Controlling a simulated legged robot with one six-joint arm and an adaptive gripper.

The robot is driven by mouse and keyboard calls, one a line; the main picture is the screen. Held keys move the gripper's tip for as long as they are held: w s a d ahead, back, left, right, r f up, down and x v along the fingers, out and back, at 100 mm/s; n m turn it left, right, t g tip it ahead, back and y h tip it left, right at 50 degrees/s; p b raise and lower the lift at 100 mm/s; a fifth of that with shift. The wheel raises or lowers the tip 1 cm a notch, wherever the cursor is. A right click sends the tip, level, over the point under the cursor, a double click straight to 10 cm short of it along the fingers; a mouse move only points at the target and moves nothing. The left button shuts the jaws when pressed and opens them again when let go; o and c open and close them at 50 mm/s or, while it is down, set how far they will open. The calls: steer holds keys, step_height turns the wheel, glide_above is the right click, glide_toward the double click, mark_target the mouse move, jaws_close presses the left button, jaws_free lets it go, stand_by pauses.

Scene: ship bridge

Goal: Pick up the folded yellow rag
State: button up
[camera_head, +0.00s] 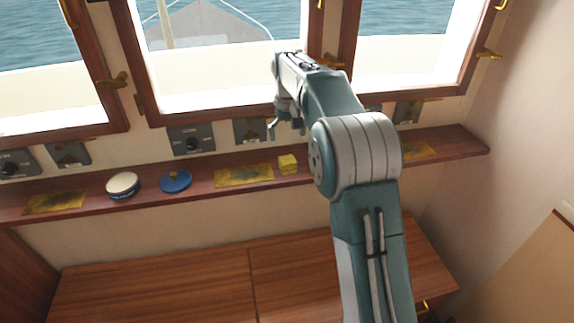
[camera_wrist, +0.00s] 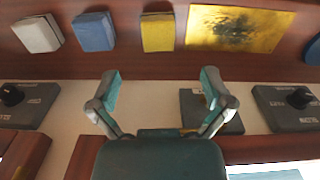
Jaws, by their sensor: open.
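The folded yellow rag (camera_head: 288,164) is a small block on the narrow wooden shelf under the windows, just left of my arm. In the wrist view the rag (camera_wrist: 157,32) lies at the top centre, beyond the fingertips. My gripper (camera_wrist: 161,88) is open and empty, its two fingers spread apart, with a clear gap to the rag. In the head view my gripper (camera_head: 285,127) hangs above the shelf in front of the window, over the rag and apart from it.
A folded blue cloth (camera_wrist: 94,32) and a folded white one (camera_wrist: 38,34) lie beside the rag. A worn yellow plate (camera_head: 244,175) is on its other side. A blue lid (camera_head: 175,181) and a round tin (camera_head: 122,186) stand farther left. Switch panels (camera_head: 191,140) line the wall.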

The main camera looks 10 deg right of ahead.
mark_target(288, 161)
steer(key=f, duration=1.1)
steer(key=shift+w+d, duration=0.1)
steer(key=shift+w, duration=0.15)
steer(key=shift+c, duration=0.3)
steer(key=c, duration=1)
